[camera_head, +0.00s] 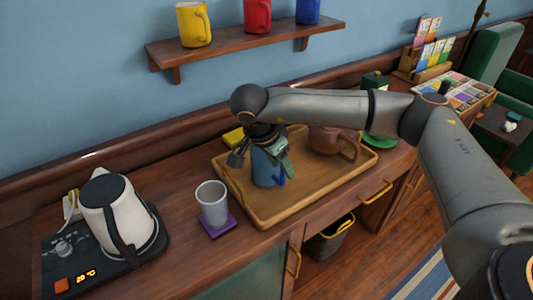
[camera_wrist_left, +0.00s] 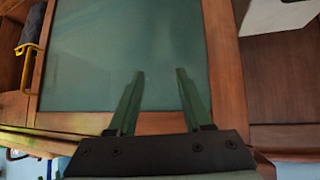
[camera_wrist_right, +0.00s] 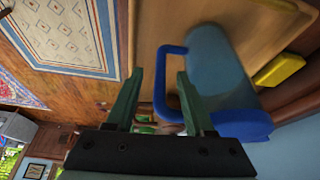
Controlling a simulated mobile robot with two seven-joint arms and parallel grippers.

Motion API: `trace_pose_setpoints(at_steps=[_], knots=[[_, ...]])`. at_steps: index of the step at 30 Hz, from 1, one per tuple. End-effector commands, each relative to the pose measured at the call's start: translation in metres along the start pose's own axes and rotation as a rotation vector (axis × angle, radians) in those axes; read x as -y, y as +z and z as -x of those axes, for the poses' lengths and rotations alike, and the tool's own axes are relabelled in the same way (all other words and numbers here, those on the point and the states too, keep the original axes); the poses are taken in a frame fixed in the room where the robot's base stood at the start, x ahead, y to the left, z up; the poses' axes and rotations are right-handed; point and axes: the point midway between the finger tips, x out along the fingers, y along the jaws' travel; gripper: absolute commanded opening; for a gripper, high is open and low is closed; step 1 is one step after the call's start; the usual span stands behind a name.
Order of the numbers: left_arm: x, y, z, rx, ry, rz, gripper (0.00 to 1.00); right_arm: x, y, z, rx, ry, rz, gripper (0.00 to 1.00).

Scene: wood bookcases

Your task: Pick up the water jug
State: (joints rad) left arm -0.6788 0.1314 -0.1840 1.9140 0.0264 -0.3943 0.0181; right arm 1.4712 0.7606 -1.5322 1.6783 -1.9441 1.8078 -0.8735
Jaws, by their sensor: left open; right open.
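The water jug (camera_head: 264,169) stands on the wooden tray (camera_head: 222,170) in the head view, blue with a darker blue handle. My right gripper (camera_head: 262,152) is open over it and hides its top. In the right wrist view the jug (camera_wrist_right: 219,75) shows a grey-blue body and blue lid, and its handle lies between the open fingers of my right gripper (camera_wrist_right: 158,78), apparently ungripped. My left gripper (camera_wrist_left: 160,76) is open and empty, facing a cabinet's glass door (camera_wrist_left: 125,35); it is outside the head view.
A brown teapot (camera_head: 325,140) shares the tray. A grey cup (camera_head: 212,200) on a purple coaster stands left of the tray. A white kettle (camera_head: 118,215) stands further left. A yellow item (camera_head: 233,136) lies behind the tray. A shelf (camera_head: 245,40) with mugs hangs above.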

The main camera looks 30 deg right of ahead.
Motion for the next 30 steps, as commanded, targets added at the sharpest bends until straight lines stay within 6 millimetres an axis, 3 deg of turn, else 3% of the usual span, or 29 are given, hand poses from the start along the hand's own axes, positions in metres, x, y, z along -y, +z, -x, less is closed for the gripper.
trace_pose_setpoints(at_steps=[6,14,27,30], knots=[[0.0,-0.002,0.002,0.0,0.0,0.0,0.5,0.0,-0.001,-0.025,0.0,0.001,0.001,0.53],[0.0,-0.002,0.002,0.0,0.0,0.0,0.5,0.0,-0.001,-0.027,0.0,0.0,0.001,0.52],[0.0,-0.002,0.002,0.0,0.0,0.0,0.5,0.0,0.0,-0.026,0.0,0.0,0.001,0.03],[0.0,-0.002,0.002,0.0,0.0,0.0,0.5,0.0,0.0,-0.026,0.001,0.0,0.001,0.0]])
